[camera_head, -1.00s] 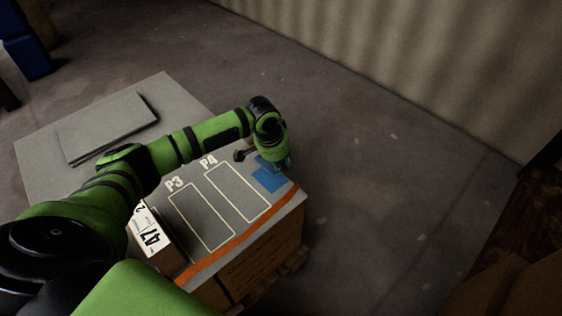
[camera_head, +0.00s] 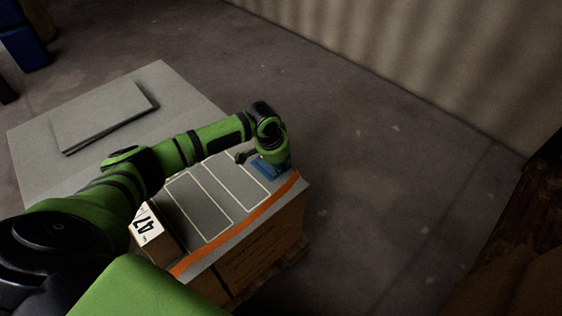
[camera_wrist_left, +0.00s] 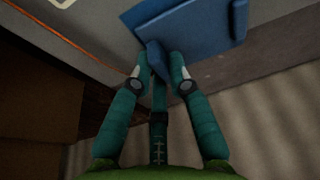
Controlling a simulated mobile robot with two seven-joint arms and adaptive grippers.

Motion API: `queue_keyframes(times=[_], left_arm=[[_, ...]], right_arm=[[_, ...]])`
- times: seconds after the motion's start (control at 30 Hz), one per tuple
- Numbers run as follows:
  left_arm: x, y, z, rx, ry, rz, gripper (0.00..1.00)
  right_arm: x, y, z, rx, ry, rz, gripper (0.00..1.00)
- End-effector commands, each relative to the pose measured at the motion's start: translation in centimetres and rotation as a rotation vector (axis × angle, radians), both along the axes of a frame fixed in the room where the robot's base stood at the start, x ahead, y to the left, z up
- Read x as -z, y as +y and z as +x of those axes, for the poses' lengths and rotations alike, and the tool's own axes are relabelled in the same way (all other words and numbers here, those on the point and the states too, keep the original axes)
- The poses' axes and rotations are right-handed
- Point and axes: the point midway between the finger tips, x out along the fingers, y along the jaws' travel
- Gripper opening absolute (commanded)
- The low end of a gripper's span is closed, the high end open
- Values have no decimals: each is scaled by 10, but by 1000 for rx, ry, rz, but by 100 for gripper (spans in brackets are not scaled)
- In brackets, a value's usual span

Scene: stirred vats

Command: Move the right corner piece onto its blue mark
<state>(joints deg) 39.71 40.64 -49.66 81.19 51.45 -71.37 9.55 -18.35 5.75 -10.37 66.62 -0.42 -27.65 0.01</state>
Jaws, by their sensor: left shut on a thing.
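The blue corner piece (camera_wrist_left: 156,52) is between the two fingertips of my left gripper (camera_wrist_left: 158,62) in the left wrist view, and the fingers are shut on its narrow upright part. In the head view my left gripper (camera_head: 279,163) is over the far right corner of the grey-topped box stack (camera_head: 205,205). Blue (camera_head: 268,172) shows under and beside it there. The corner piece and the blue mark overlap in this view, and I cannot tell exactly how they line up or whether they touch. My right gripper is out of view.
The stack's top has white outlined slots and an orange strip (camera_head: 240,222) along the near right edge. A carton with a label (camera_head: 148,226) stands at its left. A grey slab (camera_head: 103,114) lies behind. Open floor (camera_head: 390,190) is to the right.

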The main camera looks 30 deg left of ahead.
Motion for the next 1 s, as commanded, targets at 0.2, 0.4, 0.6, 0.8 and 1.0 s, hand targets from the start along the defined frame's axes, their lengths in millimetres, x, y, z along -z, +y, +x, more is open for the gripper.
queue_keyframes(times=[0.2,0.4,0.6,0.8,1.0], left_arm=[[0,0,0,0,0,0,0],[0,0,0,0,0,0,46],[0,0,0,0,0,0,46],[-5,1,-1,0,0,1,46],[-37,4,-9,1,-5,1,46]], right_arm=[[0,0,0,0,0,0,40],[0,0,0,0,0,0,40],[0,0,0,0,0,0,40],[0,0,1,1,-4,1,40],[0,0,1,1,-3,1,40]])
